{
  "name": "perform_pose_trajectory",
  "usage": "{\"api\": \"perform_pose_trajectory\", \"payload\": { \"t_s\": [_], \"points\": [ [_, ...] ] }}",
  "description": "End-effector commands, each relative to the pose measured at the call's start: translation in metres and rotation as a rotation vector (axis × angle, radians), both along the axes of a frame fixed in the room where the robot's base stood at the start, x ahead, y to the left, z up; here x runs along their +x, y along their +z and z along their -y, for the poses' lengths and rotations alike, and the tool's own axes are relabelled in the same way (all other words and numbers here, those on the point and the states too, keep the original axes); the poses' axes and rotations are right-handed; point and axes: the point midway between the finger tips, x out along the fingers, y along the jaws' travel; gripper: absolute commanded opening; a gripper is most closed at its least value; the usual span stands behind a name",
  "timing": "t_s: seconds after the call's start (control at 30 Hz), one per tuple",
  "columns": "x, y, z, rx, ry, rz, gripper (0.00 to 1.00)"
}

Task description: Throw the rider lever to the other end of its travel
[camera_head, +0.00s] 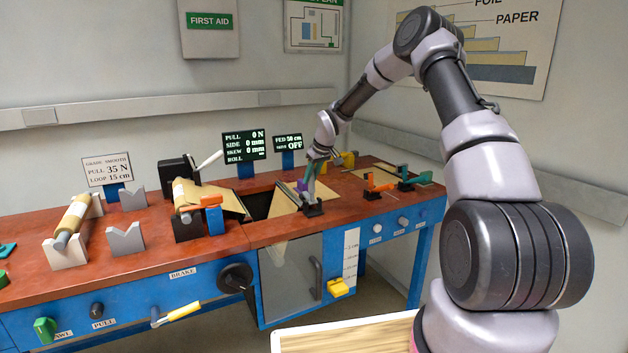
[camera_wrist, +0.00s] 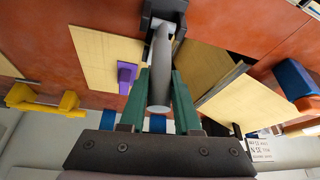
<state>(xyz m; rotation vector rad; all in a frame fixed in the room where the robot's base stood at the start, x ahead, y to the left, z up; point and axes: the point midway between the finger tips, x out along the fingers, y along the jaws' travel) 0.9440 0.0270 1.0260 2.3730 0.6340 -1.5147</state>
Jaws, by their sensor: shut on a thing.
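A grey rounded lever (camera_wrist: 159,88) rises from a black bracket (camera_wrist: 166,10) on the bench in the wrist view; I take it for the rider lever. My gripper (camera_wrist: 160,74) has its two green fingers on either side of it, shut on it. In the head view my gripper (camera_head: 308,186) is low over the bench, just above the black bracket (camera_head: 314,209) at the front edge of a pale sheet. The lever is mostly hidden by the fingers there.
A purple block (camera_wrist: 127,75) lies close beside the fingers. A yellow fitting (camera_wrist: 42,100) is to the left in the wrist view. Orange (camera_head: 378,184) and green (camera_head: 414,181) pieces stand to the right in the head view. A dark gap (camera_head: 258,204) opens to the left.

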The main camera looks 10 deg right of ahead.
Motion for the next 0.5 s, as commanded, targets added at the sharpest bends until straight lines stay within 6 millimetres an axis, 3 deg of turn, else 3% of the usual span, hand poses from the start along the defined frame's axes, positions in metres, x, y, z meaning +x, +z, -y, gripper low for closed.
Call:
{"api": "perform_pose_trajectory", "payload": {
  "t_s": [0.5],
  "points": [
    [0.017,-0.003,-0.005,-0.055,0.0,-0.165,0.0]
  ]
}}
